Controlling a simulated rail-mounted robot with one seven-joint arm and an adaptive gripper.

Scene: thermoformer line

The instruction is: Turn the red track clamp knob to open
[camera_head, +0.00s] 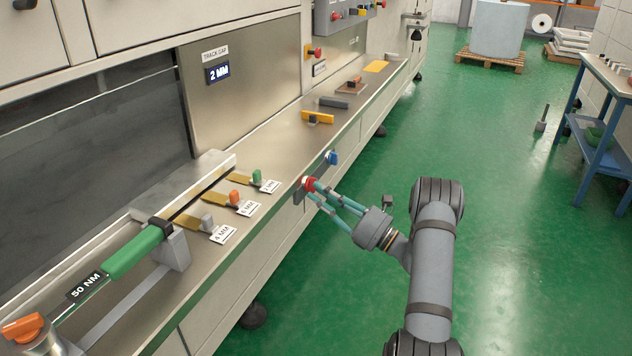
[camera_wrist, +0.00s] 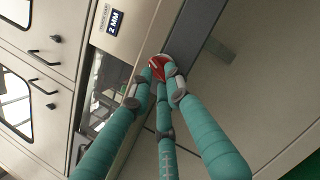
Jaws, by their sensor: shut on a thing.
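The red track clamp knob (camera_head: 309,183) sits on the front edge panel of the machine's ledge. In the wrist view the red knob (camera_wrist: 157,66) shows between my fingertips, with a pale line across its face. My gripper (camera_head: 314,189) has teal fingers that reach the knob from the right. In the wrist view my gripper (camera_wrist: 160,72) is shut on the knob, and the fingertips hide part of its rim. A blue knob (camera_head: 332,157) is on the same panel, just beyond the red one.
A track gap display (camera_head: 217,73) reads 2 MM. Tagged gauges, including a green-handled one (camera_head: 257,177), lie on the ledge near the knob. A torque wrench with a green grip (camera_head: 137,253) rests at lower left. The green floor (camera_head: 500,180) at right is mostly clear.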

